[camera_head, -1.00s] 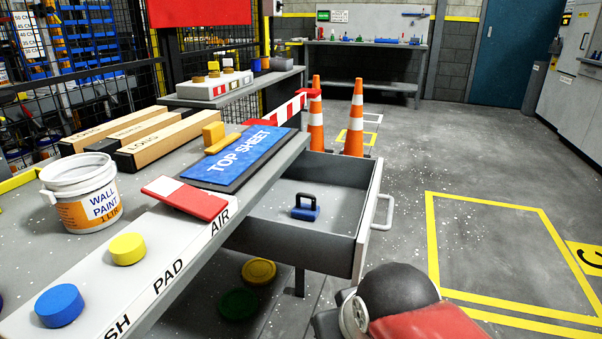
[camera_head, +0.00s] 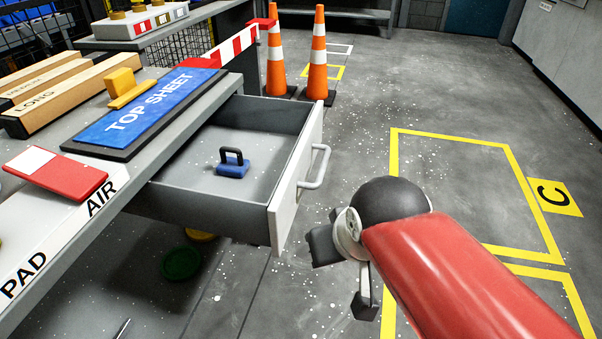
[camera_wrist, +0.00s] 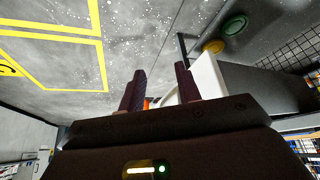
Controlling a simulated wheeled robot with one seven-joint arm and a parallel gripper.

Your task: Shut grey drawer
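The grey drawer (camera_head: 180,203) stands pulled out from under the workbench, with a pale front panel and a light bar handle (camera_head: 318,168) in the head view. Inside it lies a blue block with a black handle (camera_head: 233,163). My gripper (camera_head: 343,275) is to the right of and nearer than the drawer front, apart from it, and nothing shows between its fingers. In the wrist view the two dark fingers of my gripper (camera_wrist: 160,90) are spread, and the drawer's pale front (camera_wrist: 209,74) is just right of them. The handle is partly hidden there behind the fingers.
The workbench (camera_head: 160,155) carries a blue "TOP SHEET" pad (camera_head: 140,115), a red and white block (camera_head: 55,174) and wooden bars. Two traffic cones (camera_head: 317,60) stand behind the drawer. The floor to the right is clear, with yellow markings (camera_head: 450,137).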

